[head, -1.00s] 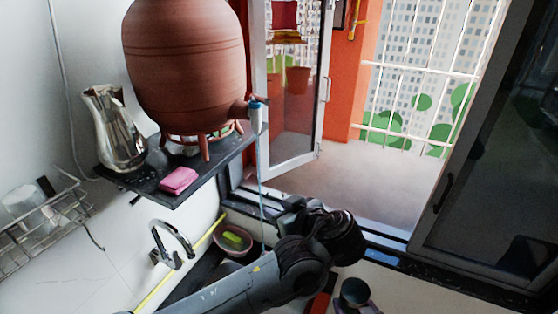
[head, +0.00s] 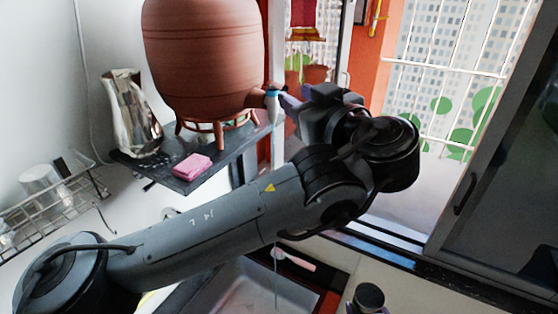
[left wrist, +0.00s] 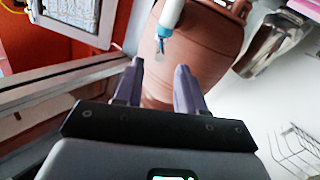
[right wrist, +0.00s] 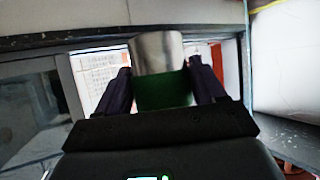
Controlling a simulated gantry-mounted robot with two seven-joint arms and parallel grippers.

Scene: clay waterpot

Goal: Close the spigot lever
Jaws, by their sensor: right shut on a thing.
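The clay waterpot (head: 205,55) has a white spigot (head: 273,107) with a blue band at its lower right; the lever's position is too small to tell. A thin stream (head: 276,285) shows below my left arm. My left gripper (head: 288,104) is just right of the spigot. In the left wrist view my left gripper (left wrist: 160,68) is open and empty, with the spigot (left wrist: 172,14) beyond the fingertips and the waterpot (left wrist: 207,45) behind. My right gripper (right wrist: 160,75) is shut on a metal cup (right wrist: 157,50) with a green band; the cup (head: 368,296) shows low in the head view.
A wire rack (head: 50,202) is at left, a sink (head: 245,290) below. A dark sliding panel (head: 505,165) stands at right. My left forearm covers much of the middle.

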